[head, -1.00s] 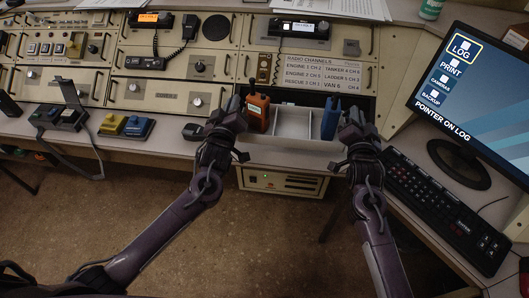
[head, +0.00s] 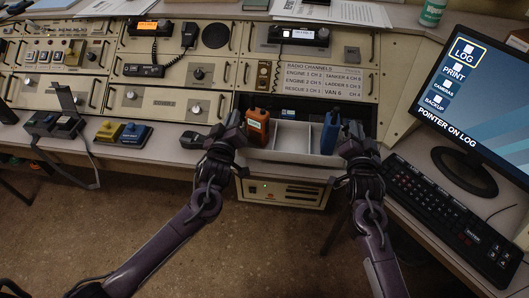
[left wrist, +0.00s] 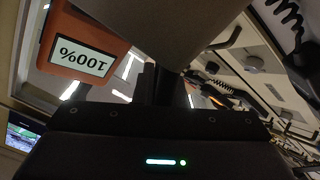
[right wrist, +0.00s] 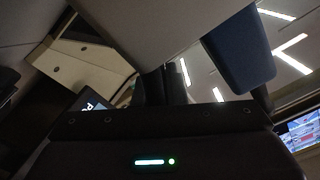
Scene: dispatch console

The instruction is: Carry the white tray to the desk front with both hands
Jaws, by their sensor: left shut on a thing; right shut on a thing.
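The white tray (head: 290,155) is a divided box at the front of the console's dark bay. An orange radio (head: 257,127) stands in its left compartment and a blue radio (head: 329,133) in its right one. My left gripper (head: 236,132) is shut on the tray's left end wall, and my right gripper (head: 349,138) is shut on its right end wall. In the left wrist view the orange radio (left wrist: 82,45) shows a "100%" label beside the tray wall (left wrist: 170,25). In the right wrist view the blue radio (right wrist: 240,50) hangs beside the tray wall (right wrist: 155,25).
The monitor (head: 475,90) and keyboard (head: 445,210) stand on the right desk, close to my right arm. Yellow (head: 109,131) and blue (head: 134,134) pedal-like blocks sit on the ledge at left. A beige unit (head: 283,191) is below the tray.

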